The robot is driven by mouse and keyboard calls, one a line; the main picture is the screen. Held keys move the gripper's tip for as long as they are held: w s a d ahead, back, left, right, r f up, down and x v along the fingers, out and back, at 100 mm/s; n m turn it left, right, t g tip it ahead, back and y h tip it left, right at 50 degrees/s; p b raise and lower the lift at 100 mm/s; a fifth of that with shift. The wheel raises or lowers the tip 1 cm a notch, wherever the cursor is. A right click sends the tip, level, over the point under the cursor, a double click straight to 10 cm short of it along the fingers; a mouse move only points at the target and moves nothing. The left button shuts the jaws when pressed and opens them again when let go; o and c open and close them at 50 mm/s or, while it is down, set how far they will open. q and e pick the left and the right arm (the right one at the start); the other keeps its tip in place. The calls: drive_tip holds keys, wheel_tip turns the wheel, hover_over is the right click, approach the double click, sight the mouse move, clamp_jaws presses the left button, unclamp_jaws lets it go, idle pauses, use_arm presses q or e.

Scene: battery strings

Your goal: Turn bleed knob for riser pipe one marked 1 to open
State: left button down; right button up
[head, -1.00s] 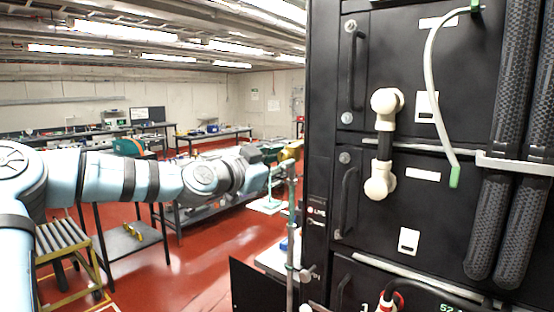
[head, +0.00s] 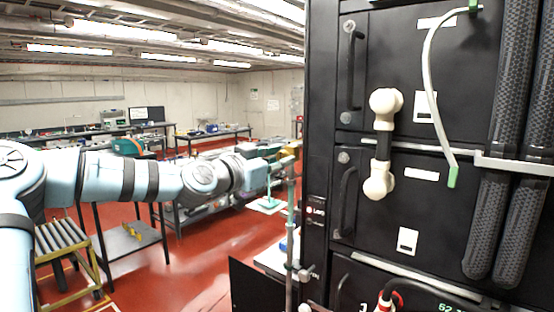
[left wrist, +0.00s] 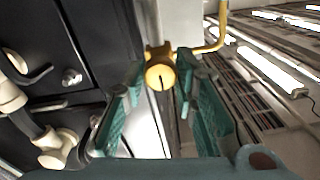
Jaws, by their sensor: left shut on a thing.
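The brass bleed knob (left wrist: 160,76), round with a dark slot on its face, sits at the top of the upright riser pipe (head: 291,230) beside the black cabinet. My left gripper (head: 283,163) reaches it from the left in the head view. In the left wrist view its green fingers (left wrist: 164,92) stand on either side of the knob and are shut on it. A yellow bent pipe (left wrist: 222,28) runs off from the fitting behind the knob. I cannot read a number on the knob. My right gripper is in neither view.
The black battery cabinet (head: 322,120) stands just right of the pipe, with handles and a cream jumper link (head: 383,147) on its front. Workbenches (head: 210,137) line the back. Red floor lies open between.

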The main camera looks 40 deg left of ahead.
use_arm(q)
drive_tip(key=c, duration=1.3)
unclamp_jaws()
drive_tip(key=shift+r, duration=0.25)
drive_tip(key=shift+w+a+f, duration=0.1)
drive_tip(key=shift+w+f, duration=0.15)
drive_tip(key=shift+f, duration=0.05)
wheel_tip(320, 180, up, 10)
